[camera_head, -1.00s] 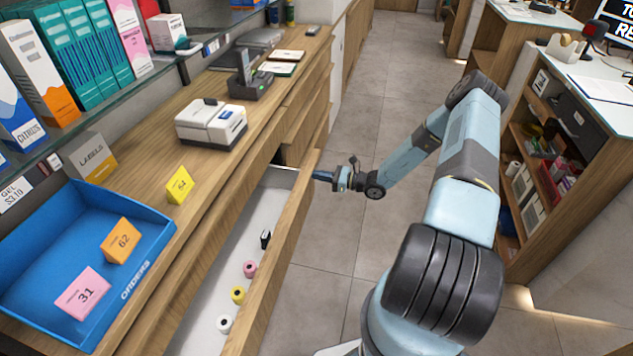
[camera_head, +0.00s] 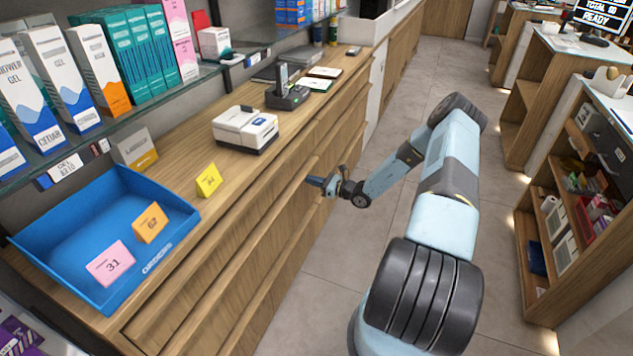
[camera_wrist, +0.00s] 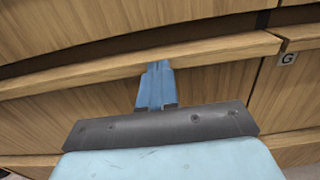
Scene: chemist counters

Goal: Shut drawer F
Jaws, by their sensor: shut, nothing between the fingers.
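The drawer front (camera_head: 262,236) runs along the long wooden counter below its top. No drawer interior shows in the head view, and the front looks in or nearly in line with the counter. My gripper (camera_head: 313,181) is shut and empty, with its tips at the far end of this front. In the wrist view my gripper (camera_wrist: 158,66) points at the top edge of a wooden drawer front (camera_wrist: 85,100). A small "G" label (camera_wrist: 288,58) shows on the panel to the right. I see no "F" label. Whether the tips touch is hard to tell.
On the counter stand a blue tray (camera_head: 55,215), a yellow card (camera_head: 207,180), a white printer (camera_head: 246,130) and a card terminal (camera_head: 287,93). The aisle floor (camera_head: 400,255) is clear. A shelf unit (camera_head: 575,200) stands on the right.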

